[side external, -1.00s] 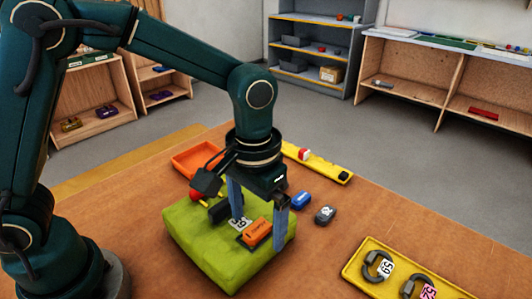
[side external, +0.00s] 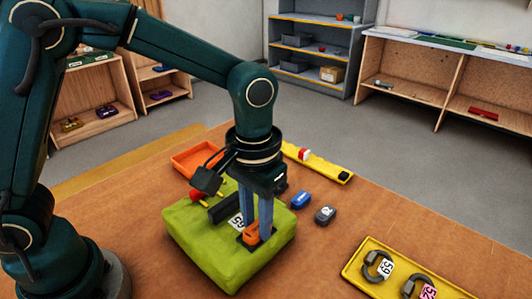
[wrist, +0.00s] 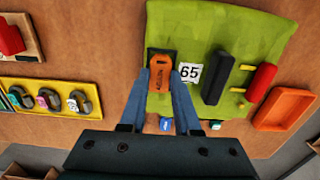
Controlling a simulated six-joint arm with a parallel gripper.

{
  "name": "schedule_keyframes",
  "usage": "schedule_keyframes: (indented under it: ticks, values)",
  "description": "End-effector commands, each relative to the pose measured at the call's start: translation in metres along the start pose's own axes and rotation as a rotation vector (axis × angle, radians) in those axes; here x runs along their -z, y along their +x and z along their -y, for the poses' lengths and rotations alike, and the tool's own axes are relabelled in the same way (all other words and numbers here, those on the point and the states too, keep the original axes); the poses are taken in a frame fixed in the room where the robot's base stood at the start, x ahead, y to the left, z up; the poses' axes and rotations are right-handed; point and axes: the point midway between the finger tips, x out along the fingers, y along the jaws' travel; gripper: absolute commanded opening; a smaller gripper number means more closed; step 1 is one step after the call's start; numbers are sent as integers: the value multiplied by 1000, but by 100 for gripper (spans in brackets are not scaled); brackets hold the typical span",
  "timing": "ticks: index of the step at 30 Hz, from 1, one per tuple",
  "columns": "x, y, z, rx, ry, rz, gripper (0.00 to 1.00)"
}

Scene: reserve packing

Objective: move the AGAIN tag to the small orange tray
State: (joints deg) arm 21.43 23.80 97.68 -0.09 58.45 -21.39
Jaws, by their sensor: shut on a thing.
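The orange tag (side external: 251,236), with dark lettering too small to read surely, is on the green foam block (side external: 205,250). It also shows in the wrist view (wrist: 160,72), over a dark recess in the foam. My gripper (side external: 257,230) points down, its two blue-grey fingers shut on the tag's sides; the fingers partly hide it in the side view. The small orange tray (side external: 183,163) stands behind the foam block, partly hidden by my arm. In the wrist view the tray (wrist: 258,118) is at the right and looks empty.
On the foam, a white 65 label (wrist: 190,74), a black block (wrist: 215,78) and a red piece (wrist: 262,80) lie between tag and tray. A yellow tray (side external: 352,272) holds shackles with labels.

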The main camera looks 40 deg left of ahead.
Motion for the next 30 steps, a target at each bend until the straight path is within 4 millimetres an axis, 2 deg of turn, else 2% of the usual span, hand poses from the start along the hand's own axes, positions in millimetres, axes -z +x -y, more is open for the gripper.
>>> schedule_keyframes:
  ticks: [30]
  values:
    - [1, -59, 0, -1, 0, -4, 0]
